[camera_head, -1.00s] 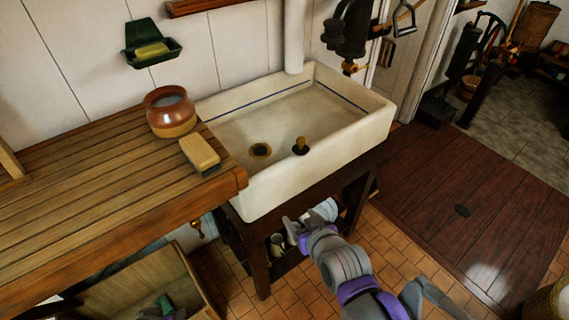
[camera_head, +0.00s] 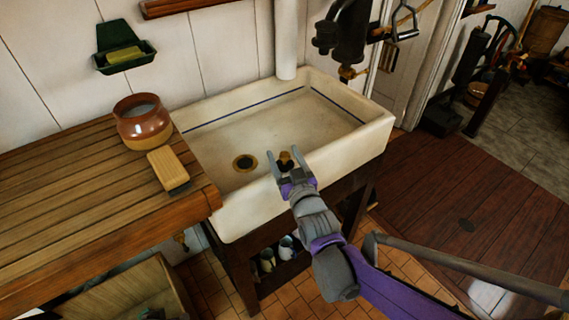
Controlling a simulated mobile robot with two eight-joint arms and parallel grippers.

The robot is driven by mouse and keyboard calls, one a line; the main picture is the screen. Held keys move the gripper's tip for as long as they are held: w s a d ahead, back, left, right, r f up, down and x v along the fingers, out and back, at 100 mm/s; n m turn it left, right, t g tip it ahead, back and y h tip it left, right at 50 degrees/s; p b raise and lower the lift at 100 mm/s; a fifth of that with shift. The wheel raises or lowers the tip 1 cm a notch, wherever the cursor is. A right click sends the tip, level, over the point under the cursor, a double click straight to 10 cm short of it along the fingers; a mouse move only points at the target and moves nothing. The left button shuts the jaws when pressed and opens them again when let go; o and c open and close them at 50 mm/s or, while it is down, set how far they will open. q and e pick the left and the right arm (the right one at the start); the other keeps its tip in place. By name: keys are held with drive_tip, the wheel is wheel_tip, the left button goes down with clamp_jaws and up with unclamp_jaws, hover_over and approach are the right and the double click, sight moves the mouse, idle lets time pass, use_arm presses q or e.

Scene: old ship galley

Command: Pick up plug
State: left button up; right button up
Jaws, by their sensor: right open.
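The plug (camera_head: 285,158) is a small dark stopper with a tan knob, in the basin of the white sink (camera_head: 350,155). It is right of the brass drain hole (camera_head: 245,163). My right gripper (camera_head: 286,160) is open, reaching over the sink's front rim, with its two fingers on either side of the plug in the picture. I cannot tell whether they are at the plug's height or above it. The gripper hides the plug's lower part. My left gripper is not in view.
A wooden counter (camera_head: 75,190) left of the sink holds a brown pot (camera_head: 142,125) and a brush (camera_head: 168,170). A green soap dish (camera_head: 124,58) hangs on the wall. A dark pump (camera_head: 345,30) stands behind the sink's right end. The rest of the basin is clear.

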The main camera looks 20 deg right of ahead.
drive_tip(key=w, duration=0.3)
drive_tip(key=shift+w+d+f, duration=0.1)
drive_tip(key=shift+w, duration=0.25)
clamp_jaws()
